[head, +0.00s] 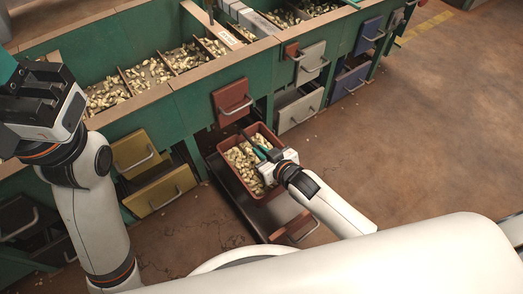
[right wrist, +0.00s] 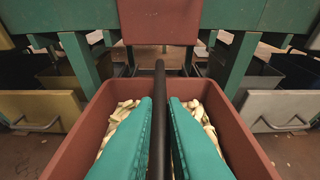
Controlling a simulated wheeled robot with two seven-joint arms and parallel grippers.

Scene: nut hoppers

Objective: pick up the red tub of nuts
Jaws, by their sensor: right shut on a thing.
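The red tub (head: 264,197) is full of pale nuts (head: 240,160) and sits in or just over the pulled-out dark drawer; I cannot tell whether it touches the drawer floor. In the right wrist view the tub's wall (right wrist: 245,140) rises on both sides, with nuts (right wrist: 122,108) inside. My right gripper (head: 262,154) is over the tub. Its teal fingers (right wrist: 160,125) are shut on the tub's dark bar handle (right wrist: 160,78), which runs between them. My left gripper (head: 30,85) is at the upper left, away from the tub, its fingertips partly out of view.
The dark drawer (head: 238,196) has a red front (head: 296,229) and juts from the green hopper bench (head: 190,105). A red hopper flap (head: 232,101) hangs above the tub's far end. Yellow drawers (head: 160,190) stand to the left, white ones (head: 299,107) to the right. The brown floor is open at right.

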